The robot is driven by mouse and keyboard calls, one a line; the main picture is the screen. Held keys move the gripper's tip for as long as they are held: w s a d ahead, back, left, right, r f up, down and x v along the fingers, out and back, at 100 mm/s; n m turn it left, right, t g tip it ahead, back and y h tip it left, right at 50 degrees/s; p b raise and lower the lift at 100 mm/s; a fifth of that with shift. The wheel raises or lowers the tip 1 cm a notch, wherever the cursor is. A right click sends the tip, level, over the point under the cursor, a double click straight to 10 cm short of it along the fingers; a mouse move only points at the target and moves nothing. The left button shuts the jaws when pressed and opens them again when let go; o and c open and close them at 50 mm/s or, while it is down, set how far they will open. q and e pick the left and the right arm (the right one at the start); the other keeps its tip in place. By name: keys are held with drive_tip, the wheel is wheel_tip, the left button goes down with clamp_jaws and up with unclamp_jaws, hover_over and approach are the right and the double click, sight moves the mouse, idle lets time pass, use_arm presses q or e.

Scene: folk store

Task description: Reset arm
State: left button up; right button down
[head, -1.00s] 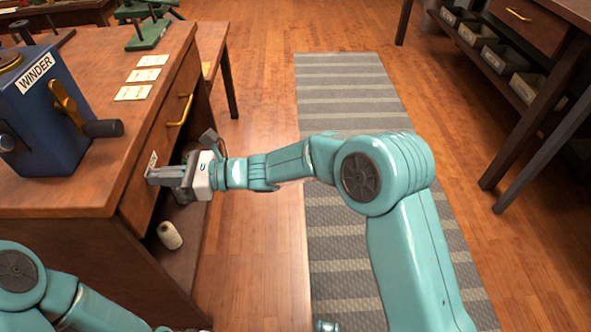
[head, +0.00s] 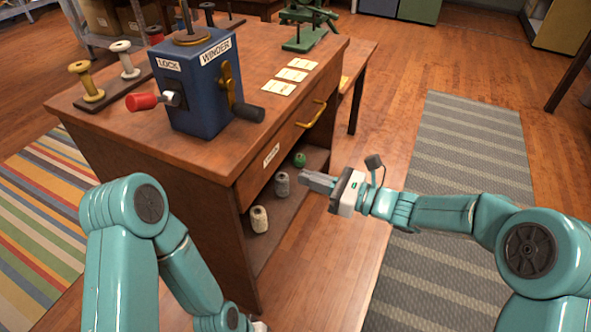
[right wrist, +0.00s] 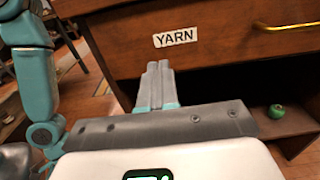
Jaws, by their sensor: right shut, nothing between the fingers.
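My right gripper (head: 318,182) is shut and empty in the head view, in front of the open shelf under the table's drawer. In the right wrist view its closed fingers (right wrist: 158,84) point at the drawer front with the YARN label (right wrist: 176,37); it is apart from the drawer in the head view. My left arm (head: 140,215) comes in at the lower left of the head view, bent downward. Its gripper does not show clearly at the bottom edge.
A wooden table (head: 130,120) carries a blue winder (head: 200,90) with a red-tipped lock handle. White (head: 260,219), grey (head: 282,184) and green (head: 299,160) yarn stand on the shelf below. The drawer has a brass handle (head: 312,114). A grey striped mat (head: 465,140) lies on open floor at right.

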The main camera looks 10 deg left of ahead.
drive_tip(key=v, duration=0.5)
drive_tip(key=s+d+f+n+g+h, duration=0.2)
drive_tip(key=s+d+f+n+h, duration=0.3)
drive_tip(key=s+f, duration=0.45)
drive_tip(key=s+d+f+n+g+h+p, duration=0.1)
drive_tip(key=s+d+f+n+h, duration=0.25)
drive_tip(key=s+f+n, duration=0.6)
drive_tip(key=s+d+f+n+g+h, duration=0.2)
drive_tip(key=s+d+f+n+h, duration=0.4)
drive_tip(key=f, duration=0.6)
wheel_tip(320, 180, up, 26)
drive_tip(key=a+m+y+p, duration=0.1)
drive_tip(key=a+p, duration=0.1)
drive_tip(key=p, duration=2.4)
drive_tip(key=shift+a, duration=0.2)
drive_tip(key=shift+a, duration=0.1)
